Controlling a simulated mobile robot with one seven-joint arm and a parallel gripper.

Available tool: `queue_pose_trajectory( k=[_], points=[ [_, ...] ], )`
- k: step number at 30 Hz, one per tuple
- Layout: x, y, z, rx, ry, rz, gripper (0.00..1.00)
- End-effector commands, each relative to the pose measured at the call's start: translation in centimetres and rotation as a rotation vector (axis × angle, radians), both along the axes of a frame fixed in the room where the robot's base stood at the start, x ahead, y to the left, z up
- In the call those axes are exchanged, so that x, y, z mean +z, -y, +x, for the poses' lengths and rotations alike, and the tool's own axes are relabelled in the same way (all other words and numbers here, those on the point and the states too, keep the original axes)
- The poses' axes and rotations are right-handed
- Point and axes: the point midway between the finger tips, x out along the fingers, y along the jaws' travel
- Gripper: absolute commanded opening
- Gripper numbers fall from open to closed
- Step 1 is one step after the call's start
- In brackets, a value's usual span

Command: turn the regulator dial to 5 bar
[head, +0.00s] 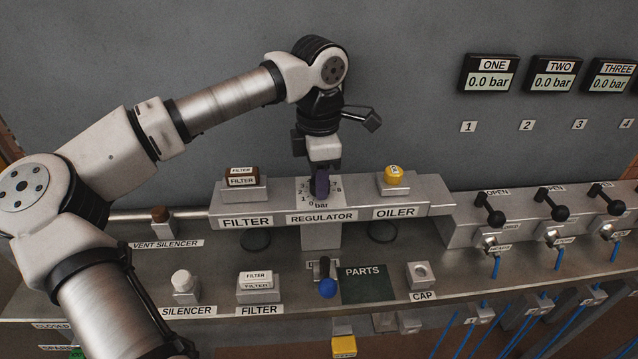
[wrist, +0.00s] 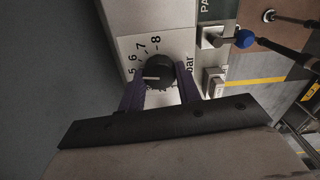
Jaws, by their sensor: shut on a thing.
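The regulator dial (wrist: 158,72) is a round black knob with a white pointer line, on a pale numbered plate (wrist: 122,45). In the wrist view its pointer lies toward the left of the picture, close to the 5; I cannot tell the exact reading. The purple fingers of my gripper (wrist: 159,82) are on either side of the knob, shut on it. In the head view my gripper (head: 321,184) points down onto the regulator plate (head: 303,193), above the REGULATOR label (head: 321,217); the fingers hide most of the knob there.
The FILTER block (head: 241,178) stands to the left and the yellow-topped OILER (head: 394,176) to the right. A blue-ended lever (head: 327,288) and a dark PARTS mat (head: 368,285) are below. Wall displays ONE (head: 488,83), TWO (head: 554,82) and THREE (head: 612,83) read 0.0 bar.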

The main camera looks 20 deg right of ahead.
Motion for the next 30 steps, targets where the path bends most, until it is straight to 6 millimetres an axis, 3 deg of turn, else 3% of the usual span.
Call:
queue_pose_trajectory(
  k=[9,26,27,30],
  points=[
    [-0.02,-0.04,0.02,0.125,0.001,0.001,0.11],
    [0.07,-0.04,0.01,0.15,0.0,0.0,0.11],
    [0.07,-0.04,0.01,0.15,0.0,0.0,0.39],
    [0.06,-0.04,0.01,0.149,0.0,0.0,0.52]
  ],
)
